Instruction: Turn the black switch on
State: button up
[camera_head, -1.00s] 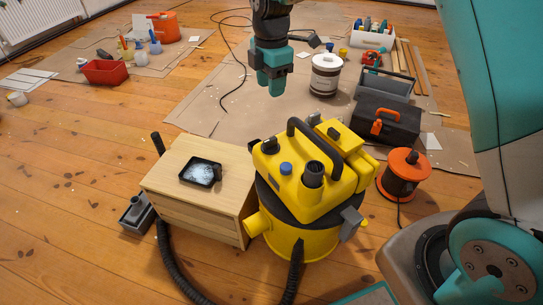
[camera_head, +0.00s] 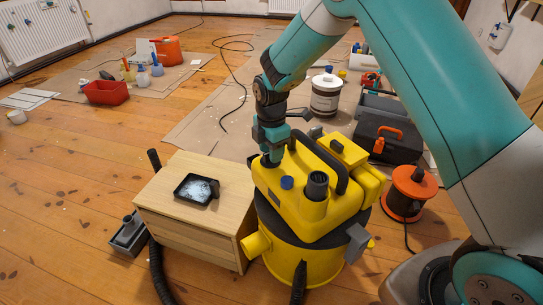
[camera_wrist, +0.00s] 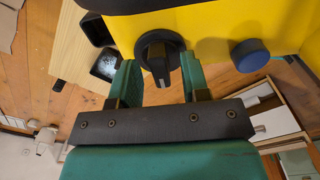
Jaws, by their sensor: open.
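The black switch (camera_wrist: 160,57) is a round rotary knob on the yellow vacuum cleaner (camera_head: 310,204). In the wrist view a pale mark shows on its grip bar. My gripper (camera_wrist: 157,78) is open, with one teal finger on each side of the knob. I cannot tell whether the fingers touch it. In the head view my gripper (camera_head: 271,160) is at the left top edge of the vacuum and hides most of the knob. A blue button (camera_wrist: 250,55) sits to the right of the knob; it also shows in the head view (camera_head: 287,182).
A wooden cabinet (camera_head: 185,235) with a black tray (camera_head: 197,189) stands left of the vacuum. The vacuum's black handle (camera_head: 322,160) rises right of my gripper. An orange cable reel (camera_head: 410,190) and a dark toolbox (camera_head: 390,140) stand to the right.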

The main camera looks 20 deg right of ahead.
jog(key=shift+f, duration=0.45)
jog(key=shift+c, duration=0.2)
grip_shut()
